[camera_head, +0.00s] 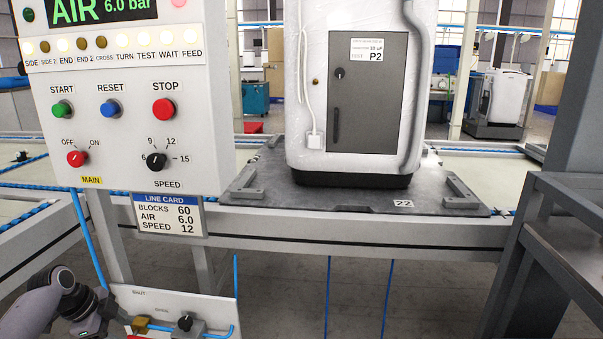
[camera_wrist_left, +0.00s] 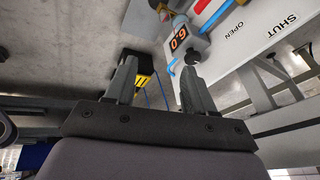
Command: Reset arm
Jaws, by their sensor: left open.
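My left arm comes in at the lower left of the head view, below the grey control panel (camera_head: 120,120). Its gripper is partly cut off by the bottom edge there. In the left wrist view my left gripper (camera_wrist_left: 160,68) is open, with two dark fingers apart and nothing held between them. A black knob (camera_wrist_left: 192,57) shows close to the tip of the right-hand finger; I cannot tell if they touch. The panel carries a green START button (camera_head: 62,109), a blue RESET button (camera_head: 112,108) and a red STOP button (camera_head: 163,108). My right gripper is out of view.
A low white panel (camera_head: 208,305) with a black knob (camera_head: 186,321) and blue tubing stands near my left arm. A white cabinet unit (camera_head: 310,165) sits on a dark pallet plate (camera_head: 255,193) on the conveyor. A grey frame (camera_head: 570,200) stands at the right.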

